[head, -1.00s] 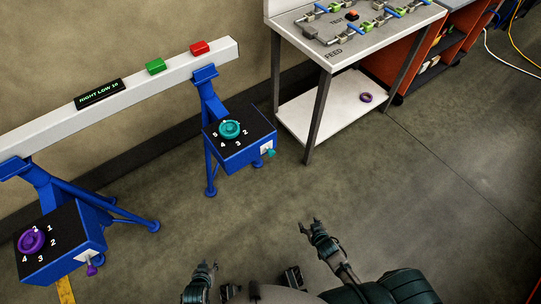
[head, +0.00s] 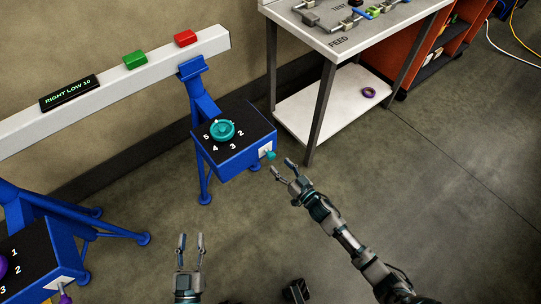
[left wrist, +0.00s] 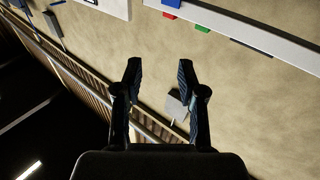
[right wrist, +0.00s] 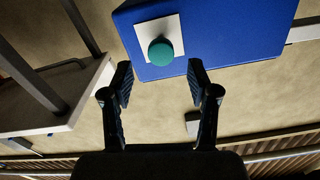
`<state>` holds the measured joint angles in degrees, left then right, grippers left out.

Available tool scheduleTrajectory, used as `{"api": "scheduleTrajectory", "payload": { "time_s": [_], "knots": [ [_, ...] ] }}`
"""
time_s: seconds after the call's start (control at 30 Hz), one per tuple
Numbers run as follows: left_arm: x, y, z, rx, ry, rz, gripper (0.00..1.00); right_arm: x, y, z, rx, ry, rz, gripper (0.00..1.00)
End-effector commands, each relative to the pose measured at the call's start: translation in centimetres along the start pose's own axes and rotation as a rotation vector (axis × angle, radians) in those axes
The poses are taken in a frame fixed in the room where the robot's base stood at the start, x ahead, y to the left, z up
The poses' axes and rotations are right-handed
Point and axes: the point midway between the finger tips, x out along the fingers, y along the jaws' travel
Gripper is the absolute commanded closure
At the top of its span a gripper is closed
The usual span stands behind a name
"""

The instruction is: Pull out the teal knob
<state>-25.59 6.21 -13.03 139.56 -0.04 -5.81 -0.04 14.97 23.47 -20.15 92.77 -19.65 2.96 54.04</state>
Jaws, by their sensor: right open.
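The small teal knob (head: 270,155) sticks out from a white plate on the right side of the blue box (head: 232,160). A teal dial (head: 222,130) with numbers sits on the box's black top. In the right wrist view the teal knob (right wrist: 160,52) lies beyond the fingertips, a little left of centre between them. My right gripper (head: 284,170) is open and empty, close to the knob and apart from it. My left gripper (head: 190,240) is open and empty, low in the head view, away from the box. It also shows open in the left wrist view (left wrist: 157,80).
A white beam (head: 120,90) carries a "RIGHT LOW 10" sign (head: 69,93), a green block (head: 134,60) and a red block (head: 185,38). A table with a lower shelf (head: 330,105) stands right of the box. Another blue stand (head: 50,218) is at left. The floor between is clear.

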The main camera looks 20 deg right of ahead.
Motion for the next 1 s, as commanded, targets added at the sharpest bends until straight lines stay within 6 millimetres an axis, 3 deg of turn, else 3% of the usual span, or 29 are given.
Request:
{"api": "scheduleTrajectory", "payload": {
  "time_s": [0.1, 0.3, 0.7, 0.77, 0.93, 1.0],
  "knots": [
    [0.0, 0.2, -1.0, -0.007, 0.100, 0.005, 0.60, 2.6, 0.1, 0.3, 0.001, 0.000, 0.000, 0.40],
    [-0.3, 0.5, -2.8, -0.015, 0.228, 0.010, 0.60, 5.4, 0.0, 0.2, 0.000, -0.001, 0.001, 0.40],
    [-0.5, 0.6, -3.6, -0.017, 0.275, 0.011, 0.60, 6.2, -0.1, 0.0, 0.000, 0.000, 0.000, 0.40],
    [-0.4, 0.5, -3.6, -0.018, 0.273, 0.011, 0.60, 6.2, -0.1, 0.0, 0.000, 0.000, 0.000, 0.53],
    [-0.3, 0.5, -3.5, -0.017, 0.272, 0.011, 0.60, 6.2, 0.0, 0.0, 0.000, 0.000, 0.000, 0.95],
    [-0.3, 0.5, -3.5, -0.017, 0.272, 0.011, 0.60, 6.2, 0.0, 0.0, 0.000, 0.000, 0.001, 1.00]
  ]
}}
